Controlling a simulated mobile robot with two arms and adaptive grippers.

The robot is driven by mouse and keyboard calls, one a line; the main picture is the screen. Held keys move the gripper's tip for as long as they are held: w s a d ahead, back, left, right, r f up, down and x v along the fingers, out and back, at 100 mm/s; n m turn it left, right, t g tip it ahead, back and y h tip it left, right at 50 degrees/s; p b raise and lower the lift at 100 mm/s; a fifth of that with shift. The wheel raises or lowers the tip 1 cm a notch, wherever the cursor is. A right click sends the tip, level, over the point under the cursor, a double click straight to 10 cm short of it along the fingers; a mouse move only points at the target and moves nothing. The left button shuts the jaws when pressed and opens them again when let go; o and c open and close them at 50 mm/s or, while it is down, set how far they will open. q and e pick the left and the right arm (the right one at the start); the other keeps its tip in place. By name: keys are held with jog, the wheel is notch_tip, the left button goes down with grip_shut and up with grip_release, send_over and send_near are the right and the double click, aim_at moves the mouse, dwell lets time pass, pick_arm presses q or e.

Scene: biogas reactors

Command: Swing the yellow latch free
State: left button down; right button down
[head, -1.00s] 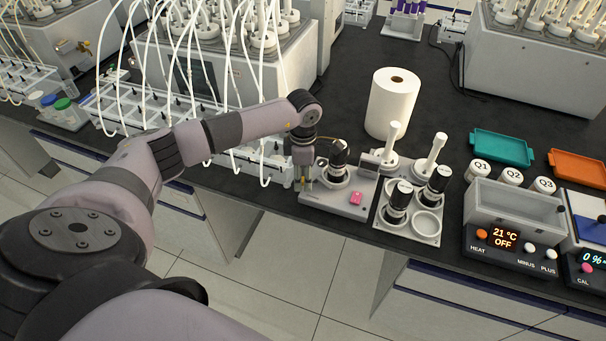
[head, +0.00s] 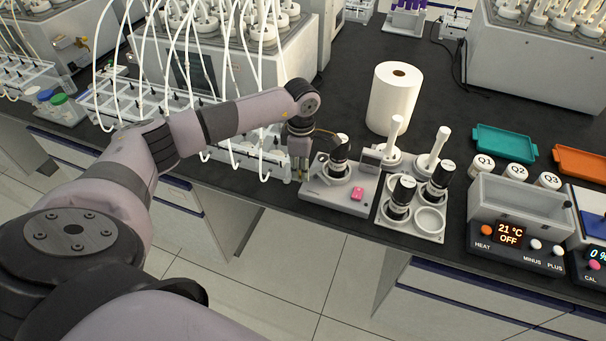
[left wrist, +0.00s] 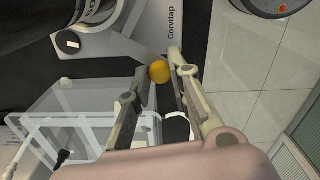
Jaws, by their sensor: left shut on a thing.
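The yellow latch shows as a round yellow knob (left wrist: 160,72) in the left wrist view, beside the edge of the grey device marked Corvitap (left wrist: 152,35). My left gripper (left wrist: 161,66) has its fingertips on either side of the knob and is shut on it. My right gripper is not in view.
A clear tube rack (head: 262,166) stands close on the left, with white tubes arching above. A bottle tray (head: 425,235) is right of the device and a paper roll (head: 393,100) behind. The bench's front edge is close.

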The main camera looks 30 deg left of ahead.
pick_arm(q)
jog(key=shift+w+a+f+m+b, duration=0.2)
jog(key=shift+a+m+b, duration=0.15)
jog(key=shift+m+b, duration=0.5)
jog(key=shift+a+r+m, duration=0.15)
jog(key=shift+m, duration=0.2)
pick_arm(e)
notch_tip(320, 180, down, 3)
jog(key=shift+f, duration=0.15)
pick_arm(q)
jog(key=shift+r, duration=0.1)
jog(key=c, duration=1.5)
grip_release()
jog(key=shift+o, duration=0.2)
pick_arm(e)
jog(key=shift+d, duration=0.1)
pick_arm(q)
notch_tip(320, 180, up, 12)
